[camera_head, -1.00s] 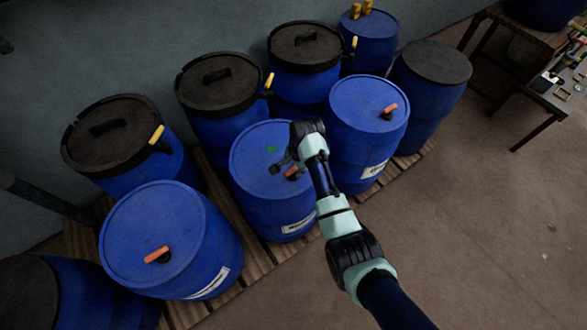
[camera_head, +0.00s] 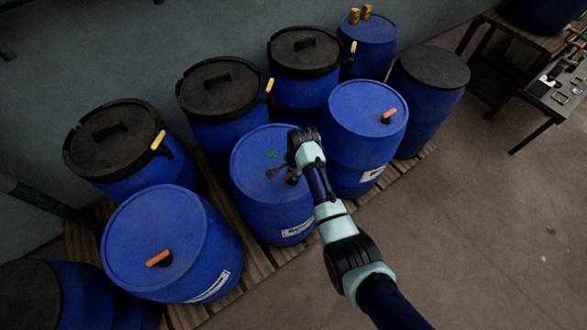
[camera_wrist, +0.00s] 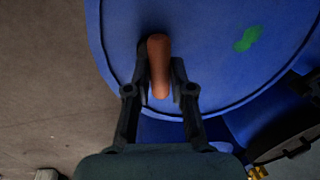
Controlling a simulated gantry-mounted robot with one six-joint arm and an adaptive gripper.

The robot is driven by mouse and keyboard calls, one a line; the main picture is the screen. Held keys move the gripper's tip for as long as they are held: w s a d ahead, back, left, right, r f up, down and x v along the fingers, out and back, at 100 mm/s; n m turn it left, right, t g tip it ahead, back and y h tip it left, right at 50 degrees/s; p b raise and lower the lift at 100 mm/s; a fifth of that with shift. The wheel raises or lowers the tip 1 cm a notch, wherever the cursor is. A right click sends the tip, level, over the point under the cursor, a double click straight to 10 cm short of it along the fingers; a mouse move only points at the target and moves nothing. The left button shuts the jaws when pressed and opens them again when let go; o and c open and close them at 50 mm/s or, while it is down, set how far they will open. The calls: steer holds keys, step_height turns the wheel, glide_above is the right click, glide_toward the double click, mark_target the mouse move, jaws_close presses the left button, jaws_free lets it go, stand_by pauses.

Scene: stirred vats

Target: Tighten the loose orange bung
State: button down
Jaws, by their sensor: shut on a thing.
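An orange bung (camera_wrist: 158,66) is on the lid of the middle front blue drum (camera_head: 255,150), near its rim. My gripper (camera_wrist: 160,75) is shut on this bung, one finger on each side of its elongated handle, as the wrist view shows. In the head view my gripper (camera_head: 284,174) is over the same drum, and its wrist hides most of the bung. Other orange bungs are on the left front drum (camera_head: 158,258) and the right front drum (camera_head: 389,116). I cannot tell from these frames how tightly any bung sits.
A green mark (camera_wrist: 247,39) lies on the same lid. Drums with black lids (camera_head: 115,135) and yellow levers stand close behind. All stand on a wooden pallet (camera_head: 250,268). A bench (camera_head: 555,100) is at the right. The floor (camera_head: 480,220) in front is clear.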

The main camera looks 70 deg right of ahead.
steer(key=c, duration=1)
jaws_free()
steer(key=r, duration=0.4)
steer(key=s+a+r, duration=0.1)
steer(key=r, duration=0.3)
steer(key=s+r, duration=0.1)
steer(key=r, duration=0.2)
steer(key=shift+a+r, duration=0.15)
steer(key=shift+r, duration=0.25)
